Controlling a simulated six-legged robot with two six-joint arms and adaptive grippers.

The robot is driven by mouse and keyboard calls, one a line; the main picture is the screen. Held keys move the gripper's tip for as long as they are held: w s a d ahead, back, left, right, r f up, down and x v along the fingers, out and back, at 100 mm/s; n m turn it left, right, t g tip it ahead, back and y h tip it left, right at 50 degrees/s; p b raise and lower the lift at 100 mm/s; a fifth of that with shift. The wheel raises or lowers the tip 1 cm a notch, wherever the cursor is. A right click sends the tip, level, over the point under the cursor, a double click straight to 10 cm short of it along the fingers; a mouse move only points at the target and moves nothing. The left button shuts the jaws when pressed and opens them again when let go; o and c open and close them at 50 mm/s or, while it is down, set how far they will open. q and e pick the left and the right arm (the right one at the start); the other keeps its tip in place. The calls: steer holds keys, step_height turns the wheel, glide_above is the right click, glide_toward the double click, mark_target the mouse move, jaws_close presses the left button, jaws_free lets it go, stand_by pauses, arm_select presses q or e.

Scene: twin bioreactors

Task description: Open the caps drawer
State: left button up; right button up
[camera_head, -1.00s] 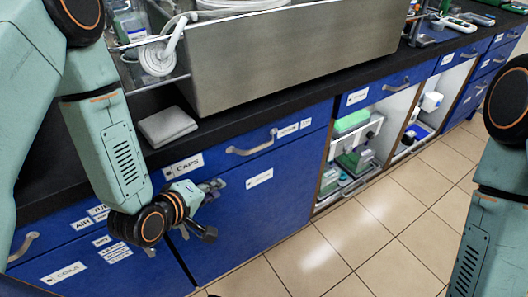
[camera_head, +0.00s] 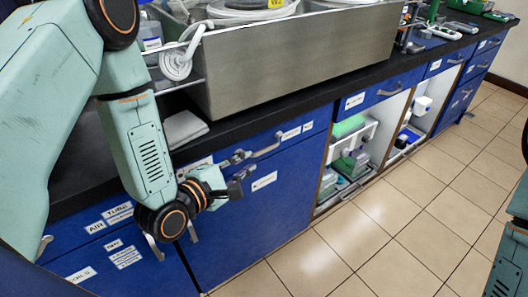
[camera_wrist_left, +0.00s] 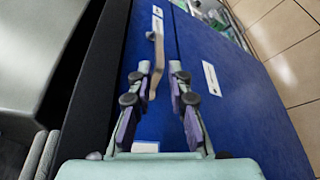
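The caps drawer (camera_head: 292,134) is a blue front under the black counter and looks shut. Its CAPS label is mostly hidden behind my left arm. Its pale bar handle (camera_head: 267,147) also shows in the left wrist view (camera_wrist_left: 157,48). My left gripper (camera_head: 242,164) is open at the near end of this handle. In the wrist view its two fingers (camera_wrist_left: 158,80) are apart, with the handle's near end between them, closer to the left finger. Contact cannot be told. My right gripper is out of view; only part of the right arm shows at the right edge.
A large steel basin (camera_head: 300,60) stands on the black counter (camera_head: 240,128), with a folded grey cloth (camera_head: 184,128) beside it. A blue cabinet door (camera_head: 260,220) lies below the drawer. Open shelves (camera_head: 350,155) are to the right. The tiled floor (camera_head: 390,215) in front is clear.

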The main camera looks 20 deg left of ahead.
mark_target(261, 153)
arm_select(q)
steer(key=shift+w+d+f+n, duration=0.15)
steer(key=shift+w+n, duration=0.15)
steer(key=shift+w, duration=0.4)
steer(key=b+x, duration=0.1)
steer(key=x, duration=0.4)
steer(key=shift+d+b, duration=0.1)
steer(key=shift+b, duration=0.25)
steer(key=shift+w+d+f, duration=0.1)
steer(key=shift+w+f, duration=0.05)
steer(key=shift+w, duration=0.5)
jaws_close()
